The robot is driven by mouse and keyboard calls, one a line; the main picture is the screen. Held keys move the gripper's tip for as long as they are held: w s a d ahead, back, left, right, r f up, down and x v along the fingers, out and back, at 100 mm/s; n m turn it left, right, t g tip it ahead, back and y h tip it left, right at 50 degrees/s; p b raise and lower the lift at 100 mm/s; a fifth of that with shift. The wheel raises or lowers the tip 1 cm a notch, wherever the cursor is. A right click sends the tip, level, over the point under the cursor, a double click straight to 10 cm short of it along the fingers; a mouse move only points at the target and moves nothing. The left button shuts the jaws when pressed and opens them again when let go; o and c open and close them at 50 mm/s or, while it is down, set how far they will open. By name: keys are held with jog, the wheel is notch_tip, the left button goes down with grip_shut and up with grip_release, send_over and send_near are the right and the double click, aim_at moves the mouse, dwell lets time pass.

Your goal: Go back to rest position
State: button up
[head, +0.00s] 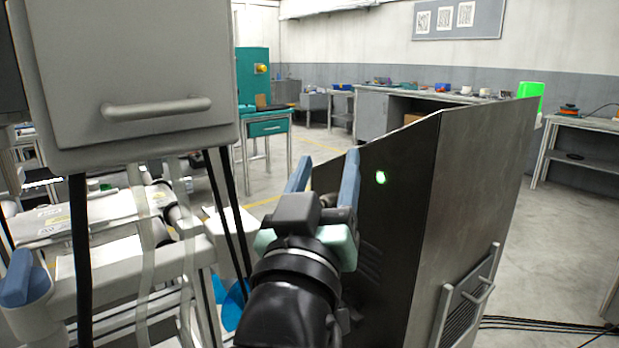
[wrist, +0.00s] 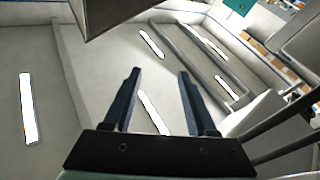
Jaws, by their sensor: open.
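My gripper (head: 328,157) is raised in the middle of the head view, with its two blue fingers spread apart and nothing between them. It stands in front of a dark metal cabinet (head: 400,215) that has a lit green button (head: 380,177) on its face. The button is just right of the right finger in the picture. In the wrist view the gripper (wrist: 158,74) also shows open and empty, with the fingers pointing up the picture. The wrist view looks toward the ceiling, where bright strip lights (wrist: 28,107) show.
A grey box with a handle (head: 155,108) hangs close at the upper left. Below it is a pale machine frame with rollers (head: 100,215). A teal table (head: 265,127) and workbenches (head: 385,110) stand farther back. Open floor (head: 575,210) lies right of the cabinet, with cables on it.

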jog(key=s+a+r+t+y, duration=0.2)
jog(key=s+r+t+y, duration=0.3)
jog(key=s+r, duration=0.9)
notch_tip(320, 180, up, 34)
jog(key=t+p, duration=0.1)
jog(key=p, duration=3.3)
jog(key=shift+r+h, duration=0.15)
jog(key=shift+h, duration=0.15)
jog(key=shift+s, duration=0.1)
